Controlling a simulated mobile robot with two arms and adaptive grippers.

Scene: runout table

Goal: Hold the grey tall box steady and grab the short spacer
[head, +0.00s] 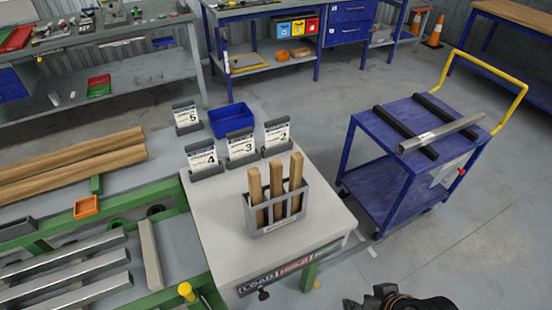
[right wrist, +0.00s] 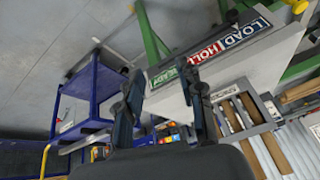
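The grey tall box (head: 272,228) stands upright on the light table top, with several slots in its front. Three wooden spacers (head: 276,184) stand in it side by side; their tops show at slightly different heights, and I cannot tell for sure which is the short one. In the right wrist view the box (right wrist: 268,127) appears tilted at the right, with the spacers in it. My right gripper (head: 388,296) is at the bottom edge of the head view, apart from the box. In the right wrist view its fingers (right wrist: 163,82) are spread with nothing between them. My left gripper is not in view.
Numbered card holders (head: 241,147) and a blue bin (head: 231,119) stand behind the box. A blue cart (head: 392,137) carrying a metal bar is to the right. Steel bars (head: 70,265) and wooden beams (head: 70,170) lie at the left. The table top around the box is mostly clear.

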